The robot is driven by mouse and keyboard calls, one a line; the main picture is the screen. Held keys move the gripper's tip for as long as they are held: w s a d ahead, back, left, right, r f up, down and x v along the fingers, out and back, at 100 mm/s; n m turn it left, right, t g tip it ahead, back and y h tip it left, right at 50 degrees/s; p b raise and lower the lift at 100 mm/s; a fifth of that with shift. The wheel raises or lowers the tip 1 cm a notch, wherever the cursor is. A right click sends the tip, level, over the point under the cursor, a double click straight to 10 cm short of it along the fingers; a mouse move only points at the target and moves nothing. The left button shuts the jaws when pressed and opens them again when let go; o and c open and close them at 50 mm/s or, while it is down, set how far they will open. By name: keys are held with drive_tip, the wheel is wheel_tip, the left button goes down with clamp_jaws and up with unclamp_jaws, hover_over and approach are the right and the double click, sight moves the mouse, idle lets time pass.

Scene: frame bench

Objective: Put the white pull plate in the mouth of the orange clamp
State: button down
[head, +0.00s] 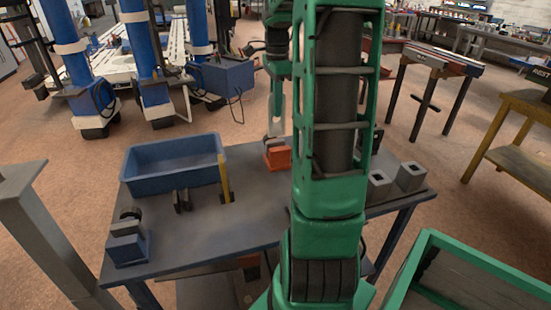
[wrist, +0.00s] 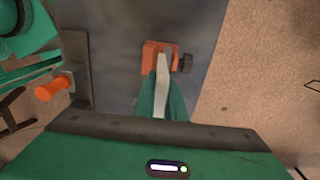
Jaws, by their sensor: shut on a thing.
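The orange clamp (head: 278,158) stands near the far edge of the bench, just left of my arm in the head view. In the wrist view the orange clamp (wrist: 150,56) has a dark knob on its right side. My gripper (wrist: 161,100) is shut on the white pull plate (wrist: 161,75). The plate's far end overlaps the clamp's middle in the wrist view; I cannot tell whether it is inside the mouth or just above it. In the head view my arm hides part of this area.
On the grey bench (head: 235,225) are a blue bin (head: 165,178), a yellow upright piece (head: 224,178), dark brackets (head: 181,200) and a blue block (head: 127,245). Grey square blocks (head: 410,176) stand at right. An orange handle (wrist: 55,88) shows at left in the wrist view.

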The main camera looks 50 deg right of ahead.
sight(277, 132)
drive_tip(key=f, duration=0.9)
drive_tip(key=shift+s+f, duration=0.2)
drive_tip(key=shift+f, duration=0.2)
drive_tip(key=c, duration=1.8)
unclamp_jaws()
drive_tip(key=shift+f, duration=0.1)
